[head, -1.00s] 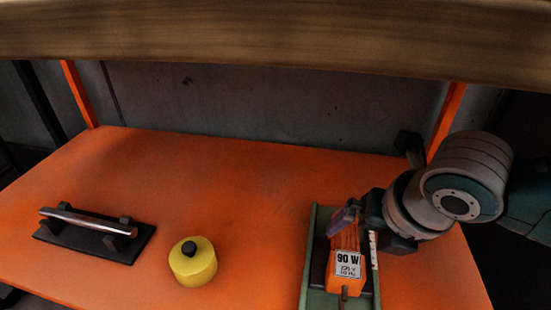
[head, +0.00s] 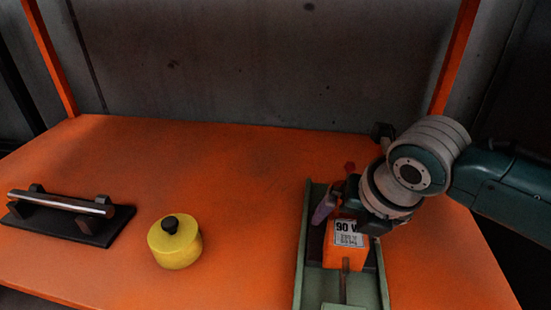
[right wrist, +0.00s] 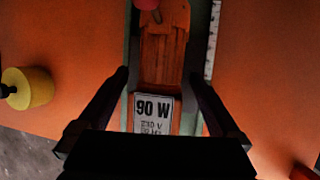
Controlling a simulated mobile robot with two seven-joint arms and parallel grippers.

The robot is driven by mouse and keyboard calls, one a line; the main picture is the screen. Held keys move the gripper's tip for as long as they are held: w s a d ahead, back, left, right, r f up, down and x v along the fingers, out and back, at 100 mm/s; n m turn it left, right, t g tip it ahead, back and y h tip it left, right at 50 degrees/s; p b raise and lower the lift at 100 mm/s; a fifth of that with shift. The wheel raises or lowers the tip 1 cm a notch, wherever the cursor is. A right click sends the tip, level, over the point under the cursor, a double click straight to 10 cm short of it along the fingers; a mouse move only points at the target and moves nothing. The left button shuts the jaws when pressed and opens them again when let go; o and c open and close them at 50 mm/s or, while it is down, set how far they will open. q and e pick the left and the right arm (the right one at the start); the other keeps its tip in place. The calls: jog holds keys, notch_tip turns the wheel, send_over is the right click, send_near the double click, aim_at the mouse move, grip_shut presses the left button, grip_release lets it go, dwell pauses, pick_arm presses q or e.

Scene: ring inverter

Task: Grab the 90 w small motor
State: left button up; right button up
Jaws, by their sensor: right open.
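The 90 W small motor is an orange block (head: 345,258) with a white "90 W" label. It lies in a green tray (head: 301,262) at the right front of the orange table in the head view. My right gripper (head: 345,212) is over the motor's far part and hides some of it. In the right wrist view the motor (right wrist: 163,60) lies between the two open, dark fingers of the gripper (right wrist: 158,76), one on each side. I see no grip on it. My left gripper is not in view.
A yellow cylinder with a black knob (head: 175,246) stands left of the tray. A black plate with a metal bar (head: 68,215) lies at the far left. Orange posts (head: 50,60) and a grey wall (head: 250,70) stand behind. The table's middle (head: 220,165) is clear.

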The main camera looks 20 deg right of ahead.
jog(key=shift+f, duration=0.1)
grip_shut()
dwell(0.6)
